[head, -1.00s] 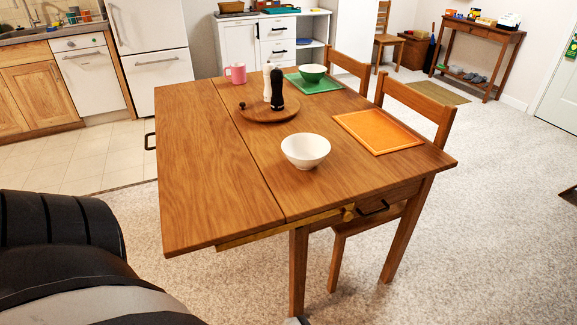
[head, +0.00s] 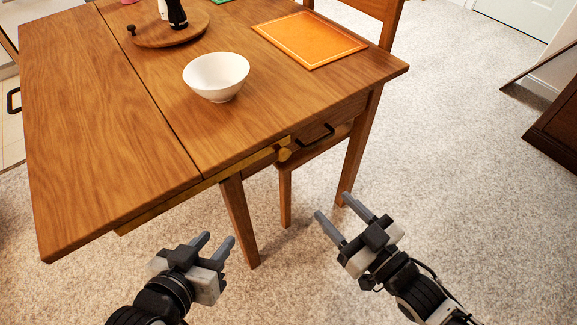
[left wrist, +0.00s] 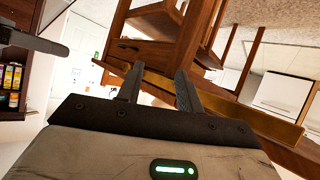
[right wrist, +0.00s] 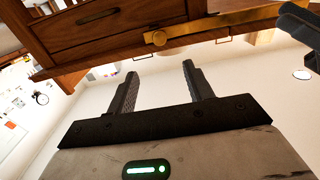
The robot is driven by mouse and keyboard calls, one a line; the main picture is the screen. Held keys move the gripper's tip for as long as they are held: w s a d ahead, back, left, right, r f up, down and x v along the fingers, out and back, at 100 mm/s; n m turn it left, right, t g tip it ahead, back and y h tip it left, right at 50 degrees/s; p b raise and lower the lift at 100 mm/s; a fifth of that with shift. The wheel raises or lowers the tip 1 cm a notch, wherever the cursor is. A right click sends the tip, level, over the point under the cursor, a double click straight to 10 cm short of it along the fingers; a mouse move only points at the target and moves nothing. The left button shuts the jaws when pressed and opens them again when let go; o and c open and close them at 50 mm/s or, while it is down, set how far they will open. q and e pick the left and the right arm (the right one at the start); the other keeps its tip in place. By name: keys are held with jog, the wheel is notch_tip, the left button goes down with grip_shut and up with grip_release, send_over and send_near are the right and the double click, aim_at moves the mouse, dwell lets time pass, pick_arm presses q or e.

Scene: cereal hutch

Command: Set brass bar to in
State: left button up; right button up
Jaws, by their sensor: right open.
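The brass bar (head: 200,190) runs along the near edge of the wooden table (head: 75,130), under the raised left leaf. In the left wrist view the bar (left wrist: 222,101) crosses behind my fingers. My left gripper (head: 217,238) is open and empty, in front of and below the leaf.
A white bowl (head: 216,75), an orange tray (head: 310,39) and a round wooden board (head: 165,30) with shakers are on the tabletop. A drawer with a dark handle (head: 316,136) is right of the knob. A chair (head: 365,12) stands behind. Carpet in front is clear.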

aim_at(286, 155)
jog(key=b+x, duration=0.1)
jog(key=x, duration=1.3)
jog(key=shift+w+a+r, duration=0.1)
jog(key=shift+w, duration=0.1)
jog(key=shift+w+a, duration=0.3)
jog(key=shift+w, duration=0.05)
pick_arm(q)
jog(key=shift+f, duration=0.2)
